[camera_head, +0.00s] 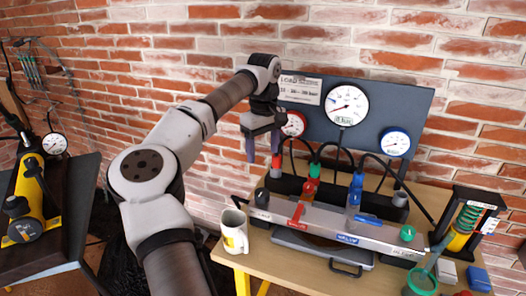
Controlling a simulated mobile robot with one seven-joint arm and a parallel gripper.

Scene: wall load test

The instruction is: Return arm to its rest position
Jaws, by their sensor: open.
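My arm reaches up from the bottom of the picture toward the back of the bench. My gripper (263,150) hangs at its end with its fingers pointing down, open and empty. It appears left of the gauge panel (400,104) and above the left end of the valve manifold (330,224). I see nothing between the fingers. The red valve (309,186) and the blue valve (355,188) stand upright on the manifold, to the right of the gripper and apart from it.
A white mug (234,232) stands at the bench's left front corner. A spring stand (467,222) and a green cup (422,282) are at the right. A yellow pump (28,195) sits on a dark table at left. Brick wall closes off the back.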

